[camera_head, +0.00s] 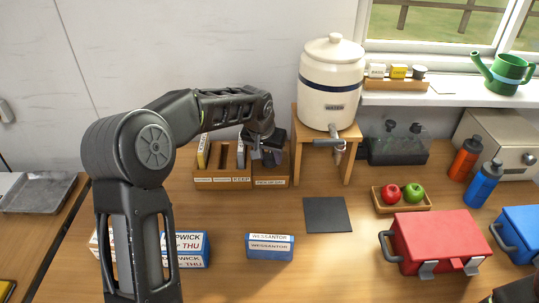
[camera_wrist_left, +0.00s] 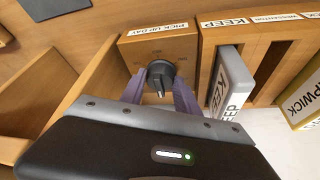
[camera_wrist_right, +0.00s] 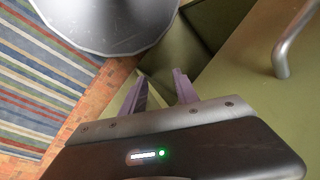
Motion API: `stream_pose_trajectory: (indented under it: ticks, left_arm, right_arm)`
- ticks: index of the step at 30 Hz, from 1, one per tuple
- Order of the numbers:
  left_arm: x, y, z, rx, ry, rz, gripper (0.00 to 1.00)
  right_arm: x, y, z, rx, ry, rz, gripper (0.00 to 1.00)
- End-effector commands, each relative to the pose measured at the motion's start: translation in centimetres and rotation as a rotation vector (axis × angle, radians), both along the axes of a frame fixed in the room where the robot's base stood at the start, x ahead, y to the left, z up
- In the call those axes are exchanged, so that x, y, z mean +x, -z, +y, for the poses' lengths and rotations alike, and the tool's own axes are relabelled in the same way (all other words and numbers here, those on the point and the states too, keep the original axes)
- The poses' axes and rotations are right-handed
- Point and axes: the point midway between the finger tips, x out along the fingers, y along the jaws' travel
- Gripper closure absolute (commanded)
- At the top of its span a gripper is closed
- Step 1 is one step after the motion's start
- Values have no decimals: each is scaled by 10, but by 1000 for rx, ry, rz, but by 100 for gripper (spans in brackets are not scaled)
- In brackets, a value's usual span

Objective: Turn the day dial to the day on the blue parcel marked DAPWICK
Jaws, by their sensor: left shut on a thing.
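The dark day dial (camera_wrist_left: 161,76) is on the wooden face of a rack under a PICK UP DAY label (camera_wrist_left: 158,29). My left gripper (camera_head: 264,152) has a finger on each side of the dial and is shut on it. The small day marks around the dial are too blurred to read. In the head view the gripper hides the dial. A blue parcel (camera_head: 190,259) at front left reads PWICK and THU; my left arm covers part of its label. A blue WESSANTOR parcel (camera_head: 270,248) stands to its right. My right gripper (camera_wrist_right: 160,90) is open and empty.
The slotted rack (camera_head: 222,183) holds upright parcels, one marked KEEP (camera_wrist_left: 231,83). A water crock (camera_head: 332,85) on a wooden stand is right of the rack. A dark mat (camera_head: 327,215), fruit tray (camera_head: 402,207) and red cooler (camera_head: 437,240) lie further right.

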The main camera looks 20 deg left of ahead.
Motion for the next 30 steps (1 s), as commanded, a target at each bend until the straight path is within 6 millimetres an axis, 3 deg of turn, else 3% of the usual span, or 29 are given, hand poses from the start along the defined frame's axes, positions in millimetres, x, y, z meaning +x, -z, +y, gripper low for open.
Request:
stream_pose_trajectory:
  ticks: [9,20,30]
  left_arm:
    - [0,0,0,0,0,0,100]
    - [0,-1,1,0,34,-1,100]
    - [0,-1,3,-1,209,0,100]
  right_arm:
    - [0,0,0,0,0,0,64]
    - [0,-1,0,0,0,0,64]
    - [0,-4,0,-1,1,1,64]
